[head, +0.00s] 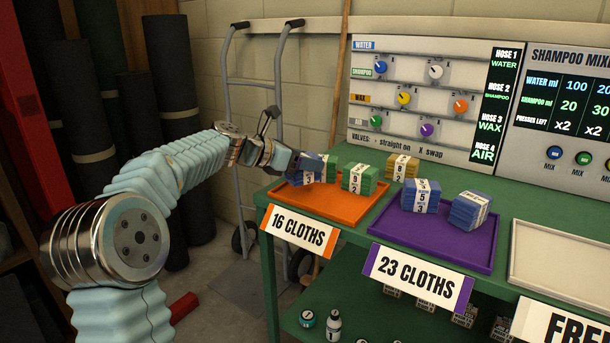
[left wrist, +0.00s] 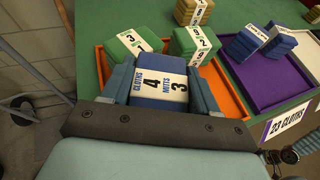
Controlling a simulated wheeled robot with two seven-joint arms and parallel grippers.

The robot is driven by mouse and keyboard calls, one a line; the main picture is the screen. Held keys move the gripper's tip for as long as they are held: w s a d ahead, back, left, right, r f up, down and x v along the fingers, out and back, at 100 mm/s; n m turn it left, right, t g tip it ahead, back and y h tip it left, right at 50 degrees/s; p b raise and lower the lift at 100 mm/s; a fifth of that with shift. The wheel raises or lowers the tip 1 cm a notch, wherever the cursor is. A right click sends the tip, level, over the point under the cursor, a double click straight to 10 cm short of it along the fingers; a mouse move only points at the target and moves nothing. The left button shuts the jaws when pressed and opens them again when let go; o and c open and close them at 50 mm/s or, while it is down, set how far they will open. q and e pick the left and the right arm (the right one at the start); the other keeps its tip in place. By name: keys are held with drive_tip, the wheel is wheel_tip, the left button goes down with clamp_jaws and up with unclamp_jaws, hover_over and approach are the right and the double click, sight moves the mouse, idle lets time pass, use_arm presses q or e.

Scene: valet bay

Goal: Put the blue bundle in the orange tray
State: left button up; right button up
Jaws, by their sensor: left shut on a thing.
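My left gripper (head: 300,163) is shut on a blue bundle (left wrist: 160,84) with a white band reading 4 cloths, 3 mitts. It holds the bundle at the left part of the orange tray (head: 325,207), low over it; I cannot tell whether the bundle touches the tray floor. The held bundle also shows in the head view (head: 307,178), partly hidden by the gripper. Two green bundles are in the orange tray: one (left wrist: 193,46) marked 9 and 2, another (left wrist: 131,44) marked 3 and 1.
A purple tray (head: 455,251) to the right holds two blue bundles (head: 421,195) (head: 469,209). A yellow bundle (head: 402,167) stands on the green table behind. A pale tray (head: 560,257) at the right looks empty. A control panel (head: 435,95) stands behind.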

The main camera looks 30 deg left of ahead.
sight(305, 172)
use_arm(q)
drive_tip(key=shift+w+a+f+b, duration=0.15)
drive_tip(key=shift+f+b, duration=0.2)
drive_tip(key=shift+f, duration=1.35)
drive_tip(key=o, duration=0.8)
drive_tip(key=shift+f, duration=0.1)
drive_tip(key=shift+o, duration=0.2)
drive_tip(key=v, duration=1.2)
